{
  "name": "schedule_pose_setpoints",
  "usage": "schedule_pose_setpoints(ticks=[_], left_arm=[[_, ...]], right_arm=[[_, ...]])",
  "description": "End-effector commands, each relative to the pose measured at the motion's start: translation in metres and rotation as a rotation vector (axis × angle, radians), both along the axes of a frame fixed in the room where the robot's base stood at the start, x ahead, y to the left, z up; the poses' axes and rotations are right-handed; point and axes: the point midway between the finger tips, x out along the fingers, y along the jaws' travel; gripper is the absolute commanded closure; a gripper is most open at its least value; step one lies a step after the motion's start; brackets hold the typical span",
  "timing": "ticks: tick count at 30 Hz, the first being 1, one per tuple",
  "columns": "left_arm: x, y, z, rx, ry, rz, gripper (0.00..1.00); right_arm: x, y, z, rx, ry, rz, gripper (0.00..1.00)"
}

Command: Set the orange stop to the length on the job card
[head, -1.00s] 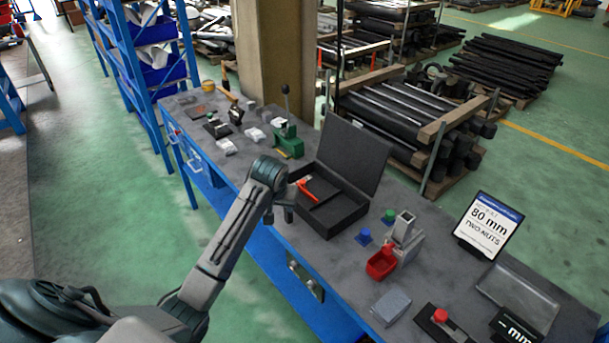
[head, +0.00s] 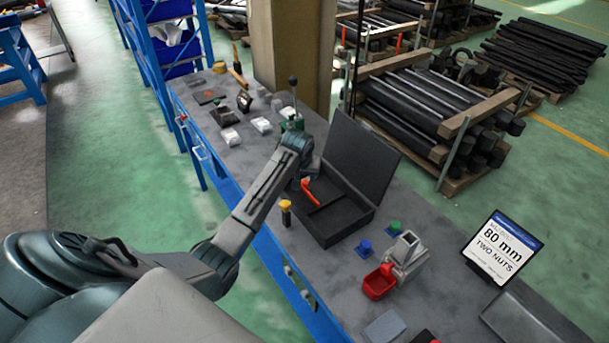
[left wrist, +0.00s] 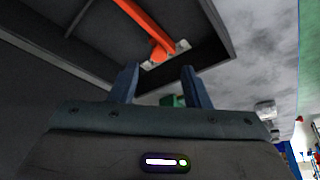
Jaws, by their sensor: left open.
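The job card (head: 503,248) stands on the bench at the right and reads "80 mm" and "TWO NUTS". An open black case (head: 338,226) lies mid-bench with its lid raised. An orange-red part (head: 310,192) lies inside it; in the left wrist view an orange bar (left wrist: 143,22) ends in a rounded orange piece by the case edge. I cannot tell whether this is the stop. My left gripper (head: 294,182) is over the near left side of the case. In the left wrist view its fingers (left wrist: 160,86) are apart and empty, near the orange piece. My right gripper is out of view.
A yellow-topped dark piece (head: 286,212) stands at the near bench edge. Right of the case are blue (head: 365,247) and green (head: 395,228) knobs, a red bin (head: 379,282) and a grey block (head: 385,326). A green press (head: 291,120) stands beyond my wrist.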

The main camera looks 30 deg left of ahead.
Motion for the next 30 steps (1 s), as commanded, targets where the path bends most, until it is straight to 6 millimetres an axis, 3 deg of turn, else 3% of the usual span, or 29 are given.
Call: schedule_pose_setpoints(ticks=[4, 11, 20, 27, 30], left_arm=[[0.008, 0.003, -0.019, -0.002, 0.001, 0.001, 0.57], [0.014, 0.006, -0.035, 0.0, 0.0, 0.0, 0.57], [0.015, 0.006, -0.038, 0.0, -0.002, -0.001, 0.57], [0.015, 0.006, -0.037, 0.0, -0.002, 0.0, 1.0], [0.015, 0.006, -0.037, 0.0, -0.001, 0.0, 1.0]], right_arm=[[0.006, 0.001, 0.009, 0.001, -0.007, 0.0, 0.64], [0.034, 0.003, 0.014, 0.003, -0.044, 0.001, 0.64], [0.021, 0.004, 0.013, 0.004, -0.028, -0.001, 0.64], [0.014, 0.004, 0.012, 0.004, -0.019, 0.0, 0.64], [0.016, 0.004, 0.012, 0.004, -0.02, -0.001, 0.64]])
